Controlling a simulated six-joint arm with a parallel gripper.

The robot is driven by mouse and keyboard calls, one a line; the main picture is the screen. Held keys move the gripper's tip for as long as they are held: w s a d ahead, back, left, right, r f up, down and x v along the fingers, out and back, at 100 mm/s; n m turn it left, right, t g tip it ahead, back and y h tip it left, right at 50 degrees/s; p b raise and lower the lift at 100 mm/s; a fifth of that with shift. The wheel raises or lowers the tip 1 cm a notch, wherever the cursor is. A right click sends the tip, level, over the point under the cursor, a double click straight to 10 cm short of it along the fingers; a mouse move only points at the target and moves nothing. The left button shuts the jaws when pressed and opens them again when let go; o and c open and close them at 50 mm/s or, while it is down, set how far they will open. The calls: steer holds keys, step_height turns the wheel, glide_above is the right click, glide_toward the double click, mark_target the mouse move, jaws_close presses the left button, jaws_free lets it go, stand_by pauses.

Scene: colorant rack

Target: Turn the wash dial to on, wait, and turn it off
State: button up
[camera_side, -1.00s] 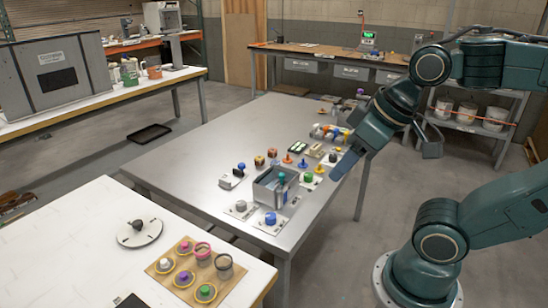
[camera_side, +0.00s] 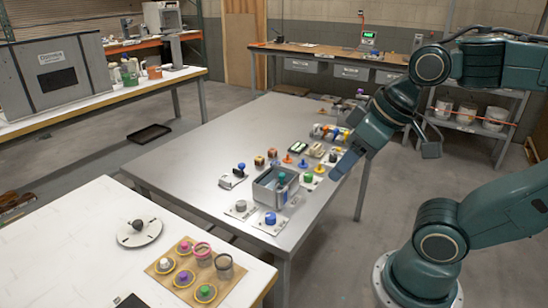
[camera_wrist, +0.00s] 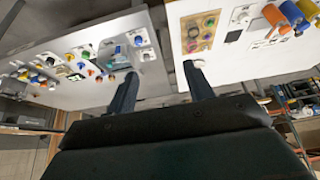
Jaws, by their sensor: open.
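A blue round knob (camera_side: 270,218) on a small pale plate stands at the near end of the metal table, in front of a grey open basin (camera_side: 263,192). A grey knob (camera_side: 241,206) on a similar plate stands to its left. I cannot tell from any label which knob is the wash dial, nor read its setting. In the wrist view my gripper (camera_wrist: 160,72) is open and empty, its two fingers wide apart above the tables. The basin (camera_wrist: 118,52) and the blue knob (camera_wrist: 138,40) also show there, beyond the left finger. The gripper touches no knob.
A white table (camera_side: 95,225) at the front left holds a black knob on a round disc (camera_side: 139,232) and a wooden board (camera_side: 165,292) with coloured pots. Several small coloured items stand along the metal table's right edge. The metal table's left half (camera_side: 205,135) is clear.

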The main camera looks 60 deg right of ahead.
steer(key=shift+w, duration=0.1)
steer(key=w+d+r+n+g, duration=0.2)
steer(key=w+d, duration=0.5)
steer(key=w, duration=0.4)
steer(key=n+g, duration=0.4)
steer(key=n, duration=0.1)
glide_above(309, 175)
step_height(309, 175, down, 18)
steer(key=shift+w+f, duration=0.1)
steer(key=shift+f, duration=0.1)
step_height(309, 175, down, 14)
steer(key=shift+r, duration=0.25)
